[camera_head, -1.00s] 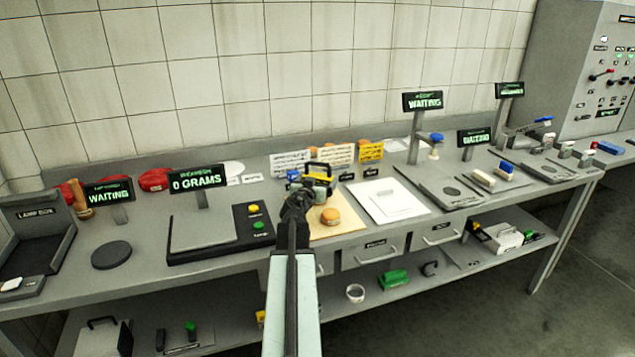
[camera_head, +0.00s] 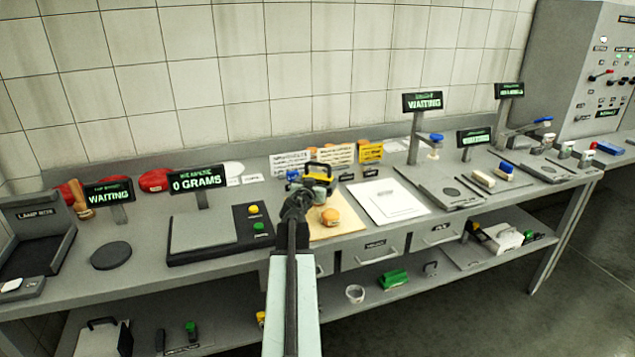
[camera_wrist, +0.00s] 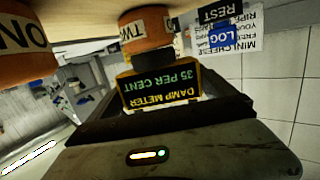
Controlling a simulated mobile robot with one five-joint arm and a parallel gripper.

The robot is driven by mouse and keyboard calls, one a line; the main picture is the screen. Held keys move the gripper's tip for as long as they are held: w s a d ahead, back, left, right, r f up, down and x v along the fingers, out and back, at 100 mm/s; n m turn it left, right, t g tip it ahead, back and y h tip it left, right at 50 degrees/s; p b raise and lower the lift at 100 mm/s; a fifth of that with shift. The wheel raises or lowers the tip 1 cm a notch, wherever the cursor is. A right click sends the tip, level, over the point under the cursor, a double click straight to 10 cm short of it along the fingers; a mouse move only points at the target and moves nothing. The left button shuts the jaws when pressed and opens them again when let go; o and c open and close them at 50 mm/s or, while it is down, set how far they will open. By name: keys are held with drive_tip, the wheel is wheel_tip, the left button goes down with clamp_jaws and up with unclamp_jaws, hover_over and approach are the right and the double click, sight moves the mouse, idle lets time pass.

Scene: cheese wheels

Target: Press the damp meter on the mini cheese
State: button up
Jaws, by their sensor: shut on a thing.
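My gripper (camera_head: 302,192) is shut on the damp meter (camera_head: 318,182), a yellow and black box with a handle, over the middle of the bench. In the wrist view, which looks upside down, the damp meter (camera_wrist: 160,90) fills the jaws and its screen reads 35 PER CENT. Its black end meets, or nearly meets, an orange mini cheese (camera_wrist: 146,25) labelled TWO; exact contact is hard to tell. Another orange cheese (camera_wrist: 18,50) with a partly cut-off label is at the left. In the head view, one small orange cheese (camera_head: 330,217) shows on the tan board (camera_head: 347,226); my arm hides part of the board.
A scale (camera_head: 203,232) with a 0 GRAMS sign stands left of my arm. A white board (camera_head: 388,201) lies to the right. Paper cards (camera_head: 341,153) stand behind the meter. A blue LOG tag (camera_wrist: 228,37) shows beside the cheese.

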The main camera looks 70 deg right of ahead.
drive_tip(key=shift+r+p, duration=3.6)
drive_tip(key=shift+r, duration=0.3)
drive_tip(key=shift+r+p, duration=0.4)
drive_tip(key=shift+r, duration=0.05)
drive_tip(key=shift+f, duration=0.15)
